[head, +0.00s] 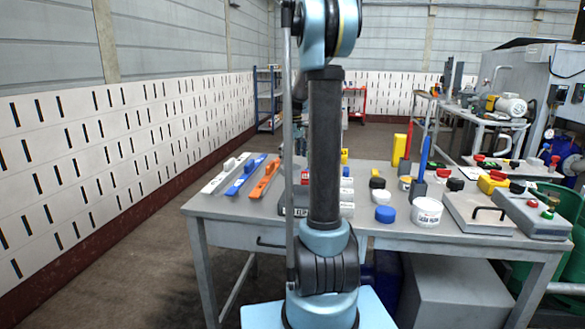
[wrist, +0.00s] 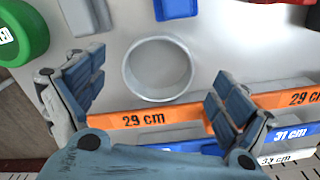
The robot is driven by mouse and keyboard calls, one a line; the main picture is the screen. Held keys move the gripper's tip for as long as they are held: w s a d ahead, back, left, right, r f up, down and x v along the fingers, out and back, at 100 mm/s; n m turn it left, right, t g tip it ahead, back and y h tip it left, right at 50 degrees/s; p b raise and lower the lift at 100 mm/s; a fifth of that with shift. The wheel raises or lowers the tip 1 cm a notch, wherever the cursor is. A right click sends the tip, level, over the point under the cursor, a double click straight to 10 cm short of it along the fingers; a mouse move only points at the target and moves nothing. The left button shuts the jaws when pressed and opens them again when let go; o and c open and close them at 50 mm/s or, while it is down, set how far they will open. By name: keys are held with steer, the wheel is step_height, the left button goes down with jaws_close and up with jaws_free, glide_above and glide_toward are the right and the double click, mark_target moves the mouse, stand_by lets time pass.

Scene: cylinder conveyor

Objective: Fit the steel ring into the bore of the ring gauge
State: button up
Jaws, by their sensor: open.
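A thin-walled, pale grey steel ring (wrist: 129,87) lies flat on the grey tabletop in the wrist view, with the same grey showing inside it. My gripper (wrist: 157,88) is open and empty, one finger to the left of the ring and one to the lower right. The ring appears beyond the fingertips, between them and slightly higher in the picture, with no contact visible. In the head view my arm stands in front of the table's middle, and I cannot make out the ring or my gripper there. I cannot identify the ring gauge in either view.
An orange 29 cm bar (wrist: 144,119) lies just below the ring, with a blue 31 cm bar (wrist: 290,136) beside it. A green round object (wrist: 22,32) and a blue block (wrist: 176,8) are nearby. The workbench (head: 236,207) holds several parts, crowded on its right.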

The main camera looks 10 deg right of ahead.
steer(key=shift+o, duration=0.3)
step_height(320, 180, up, 8)
step_height(320, 180, up, 6)
steer(key=n, duration=0.6)
glide_toward(293, 165)
steer(key=s+f, duration=0.1)
steer(key=s, duration=0.1)
steer(key=s+a+f, duration=0.1)
steer(key=s+f, duration=0.1)
steer(key=shift+s+a+f, duration=0.1)
steer(key=shift+a, duration=0.1)
steer(key=shift+w+d+f, duration=0.1)
steer(key=shift+f, duration=1.25)
steer(key=shift+w+d+f, duration=0.1)
steer(key=shift+f, duration=1.2)
steer(key=c, duration=1.3)
step_height(293, 165, up, 10)
steer(key=shift+r, duration=0.1)
